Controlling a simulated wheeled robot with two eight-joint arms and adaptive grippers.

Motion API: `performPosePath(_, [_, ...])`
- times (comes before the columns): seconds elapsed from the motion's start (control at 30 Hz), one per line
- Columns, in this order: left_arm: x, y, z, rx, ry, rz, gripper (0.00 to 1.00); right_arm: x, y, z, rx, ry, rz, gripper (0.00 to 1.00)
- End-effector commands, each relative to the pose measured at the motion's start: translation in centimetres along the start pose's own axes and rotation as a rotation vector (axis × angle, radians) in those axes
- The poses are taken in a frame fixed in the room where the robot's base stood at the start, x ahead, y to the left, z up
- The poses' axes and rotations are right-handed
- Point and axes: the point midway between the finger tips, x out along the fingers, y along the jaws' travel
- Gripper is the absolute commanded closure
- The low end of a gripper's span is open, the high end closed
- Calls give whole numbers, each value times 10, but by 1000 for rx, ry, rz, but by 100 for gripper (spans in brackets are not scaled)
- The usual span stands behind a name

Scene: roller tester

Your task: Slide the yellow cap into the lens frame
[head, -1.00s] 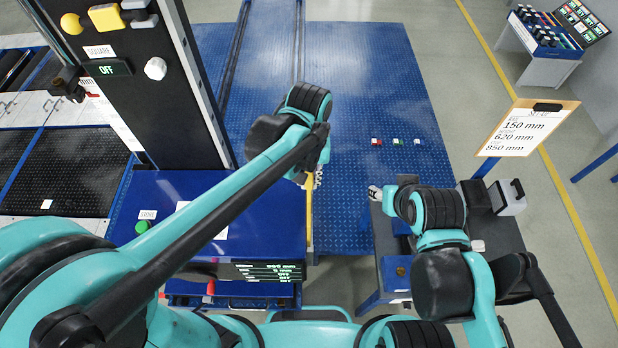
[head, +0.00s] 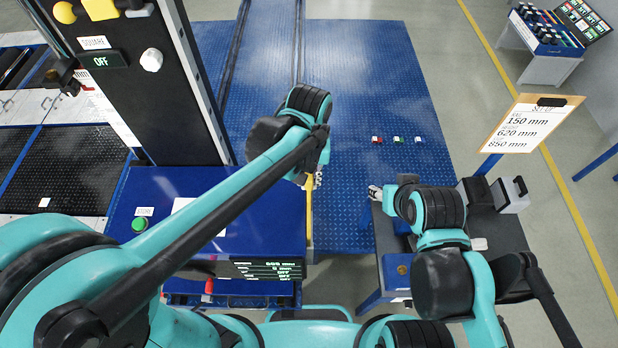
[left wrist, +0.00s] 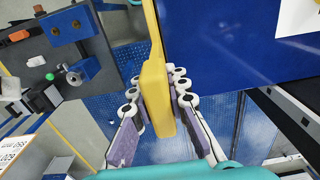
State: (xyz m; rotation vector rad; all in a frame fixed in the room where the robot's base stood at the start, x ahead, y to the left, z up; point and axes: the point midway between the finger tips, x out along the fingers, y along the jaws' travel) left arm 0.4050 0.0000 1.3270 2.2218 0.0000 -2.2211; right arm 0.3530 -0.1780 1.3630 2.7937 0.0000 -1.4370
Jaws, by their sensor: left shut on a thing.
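My left gripper (left wrist: 158,102) is shut on a yellow bar (left wrist: 156,88) with a thicker end, its fingers on either side in the left wrist view. The bar runs out of the top of that view. In the head view, the yellow bar (head: 309,208) shows as a thin strip beside the blue bench, and my arm hides most of the left gripper. Whether this bar is the yellow cap I cannot tell. A yellow block (head: 100,8) is on the black column at top left. My right gripper (head: 375,193) shows only partly beside the grey table. I cannot make out a lens frame.
The blue bench (head: 165,185) has a green START button (head: 139,224) and a display (head: 268,269). A grey table (head: 508,236) with black boxes stands at the right. A clipboard (head: 536,122) stands behind it. The blue floor plate (head: 350,90) is mostly clear, with small blocks on it.

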Motion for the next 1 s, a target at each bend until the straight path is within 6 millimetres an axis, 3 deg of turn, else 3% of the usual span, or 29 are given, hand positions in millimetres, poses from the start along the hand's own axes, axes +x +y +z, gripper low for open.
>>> performPosePath(1.0, [32,0,0,0,0,0,100,22,0,15,0,0,0,56])
